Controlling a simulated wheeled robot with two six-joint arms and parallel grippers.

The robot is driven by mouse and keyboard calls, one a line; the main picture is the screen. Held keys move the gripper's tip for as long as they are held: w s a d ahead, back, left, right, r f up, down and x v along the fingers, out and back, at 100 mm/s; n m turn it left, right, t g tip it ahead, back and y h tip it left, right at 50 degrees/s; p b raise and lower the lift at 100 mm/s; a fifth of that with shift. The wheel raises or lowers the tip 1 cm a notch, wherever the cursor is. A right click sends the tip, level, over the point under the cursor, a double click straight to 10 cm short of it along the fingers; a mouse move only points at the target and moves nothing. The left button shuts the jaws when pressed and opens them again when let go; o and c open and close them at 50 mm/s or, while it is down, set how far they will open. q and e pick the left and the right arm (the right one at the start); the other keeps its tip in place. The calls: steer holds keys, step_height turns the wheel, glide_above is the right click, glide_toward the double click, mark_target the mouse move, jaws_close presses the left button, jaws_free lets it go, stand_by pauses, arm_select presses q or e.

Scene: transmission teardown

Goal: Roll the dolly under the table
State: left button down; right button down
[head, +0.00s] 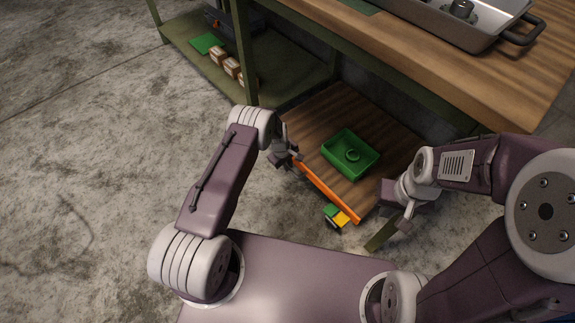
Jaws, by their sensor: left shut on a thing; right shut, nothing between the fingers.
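The dolly (310,122) is a low wooden platform with an orange front edge (325,192). Its back part lies beneath the tabletop, and its front part sticks out into the open floor. A green bin (367,173) with a round part in it sits on the dolly. My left gripper (290,157) is shut at the left end of the orange edge, seemingly on the dolly; the exact contact is hidden. My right gripper (405,224) is shut and empty, just right of the dolly's front right corner. The wooden table (400,60) stands above.
An olive table leg (242,60) stands left of the dolly. A lower shelf (290,75) holds small boxes (231,67). A grey tray (440,35) is on the table. Floor at left is clear.

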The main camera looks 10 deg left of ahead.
arm_select(q)
steer(key=shift+w, duration=0.1)
stand_by(0.3)
steer(key=c, duration=1.5)
jaws_free()
steer(key=shift+o, duration=0.2)
step_height(320, 180, up, 9)
steer(key=s+p, duration=0.1)
steer(key=p, duration=0.5)
steer(key=shift+s+a, duration=0.2)
steer(key=shift+a, duration=0.25)
